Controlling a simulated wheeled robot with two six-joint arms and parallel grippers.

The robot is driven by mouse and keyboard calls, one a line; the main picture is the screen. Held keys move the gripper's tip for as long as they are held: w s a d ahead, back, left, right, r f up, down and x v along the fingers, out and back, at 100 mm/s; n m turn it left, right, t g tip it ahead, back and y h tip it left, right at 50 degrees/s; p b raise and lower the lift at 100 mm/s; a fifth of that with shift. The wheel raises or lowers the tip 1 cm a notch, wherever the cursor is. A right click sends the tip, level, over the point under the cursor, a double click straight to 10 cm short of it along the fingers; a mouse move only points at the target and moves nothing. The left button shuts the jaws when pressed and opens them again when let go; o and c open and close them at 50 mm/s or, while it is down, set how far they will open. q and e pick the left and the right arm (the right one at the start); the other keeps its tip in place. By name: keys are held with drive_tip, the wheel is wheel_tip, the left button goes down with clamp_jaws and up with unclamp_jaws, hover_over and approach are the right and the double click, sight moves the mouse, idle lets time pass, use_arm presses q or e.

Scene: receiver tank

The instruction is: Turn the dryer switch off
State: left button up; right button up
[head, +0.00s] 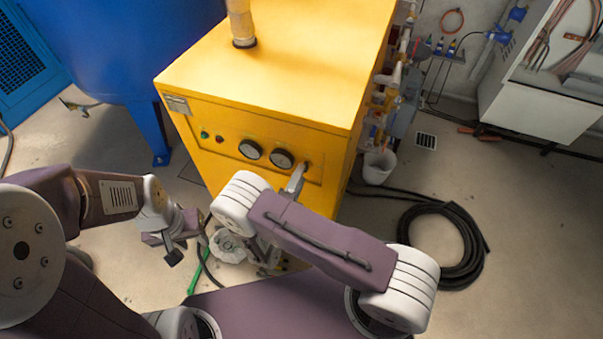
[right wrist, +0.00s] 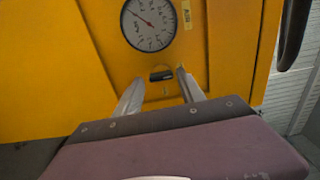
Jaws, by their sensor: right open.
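The yellow dryer cabinet (head: 265,75) stands in the middle of the head view. The dryer switch (right wrist: 161,75) is a small black handle on its front panel, lying roughly level in the right wrist view, below a round gauge (right wrist: 148,24). My right gripper (right wrist: 159,76) is open, its two fingers either side of the switch. Whether they touch it I cannot tell. In the head view the right gripper (head: 297,180) is at the panel's right end and mostly hides the switch. My left gripper (head: 186,246) hangs low in front of the cabinet, away from the switch; its jaws are unclear.
Two dials (head: 266,154) and small green and red buttons (head: 212,137) sit left of the switch. A blue tank (head: 130,45) stands at left. Pipes, a white bucket (head: 378,167) and a coiled black hose (head: 470,250) are at right. A white bag-like bundle (head: 228,246) lies below.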

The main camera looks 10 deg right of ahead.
drive_tip(key=v, duration=0.7)
